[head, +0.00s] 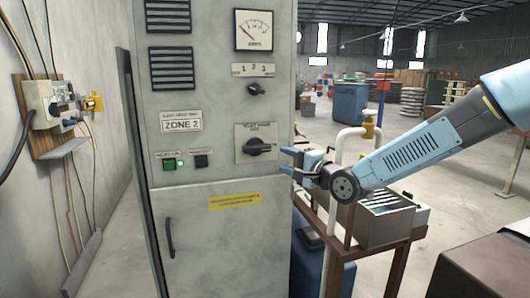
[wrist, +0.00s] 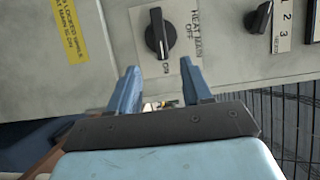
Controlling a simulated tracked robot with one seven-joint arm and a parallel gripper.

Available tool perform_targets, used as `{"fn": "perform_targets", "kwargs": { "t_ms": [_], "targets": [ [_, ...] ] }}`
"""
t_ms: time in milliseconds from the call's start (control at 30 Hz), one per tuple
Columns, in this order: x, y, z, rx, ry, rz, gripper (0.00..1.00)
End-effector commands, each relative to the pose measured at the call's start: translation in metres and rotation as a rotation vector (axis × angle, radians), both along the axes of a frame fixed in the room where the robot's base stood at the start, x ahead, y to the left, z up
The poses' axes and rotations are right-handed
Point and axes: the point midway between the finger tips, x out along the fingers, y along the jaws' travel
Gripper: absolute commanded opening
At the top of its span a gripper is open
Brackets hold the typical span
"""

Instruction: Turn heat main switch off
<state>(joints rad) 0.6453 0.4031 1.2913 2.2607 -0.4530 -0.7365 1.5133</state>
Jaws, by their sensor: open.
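The heat main switch is a black rotary knob (head: 258,146) on a light plate on the grey cabinet front. In the wrist view the knob (wrist: 160,34) lies along the line towards the "ON" mark, and its pale pointer line appears to face "ON". "OFF" is printed a quarter turn away, beside "HEAT MAIN". My gripper (head: 286,160) is open and empty, just right of the knob and slightly lower in the head view. In the wrist view the fingertips (wrist: 161,76) point towards the knob and are apart from it, one to each side.
A smaller 1-2-3 selector (head: 257,88) and a meter (head: 254,30) are above the switch. A lit green button (head: 169,164) and a dark one (head: 201,161) are to its left. A yellow label (head: 234,201) is below. A brown table with a metal box (head: 385,222) stands right.

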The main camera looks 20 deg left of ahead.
Motion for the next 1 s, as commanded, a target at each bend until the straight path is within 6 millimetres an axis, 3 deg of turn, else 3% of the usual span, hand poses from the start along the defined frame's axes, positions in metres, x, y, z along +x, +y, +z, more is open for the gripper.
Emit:
{"fn": "perform_targets", "kwargs": {
  "t_ms": [1000],
  "targets": [
    [0.058, 0.079, -0.001, -0.001, 0.001, -0.001, 0.49]
  ]
}}
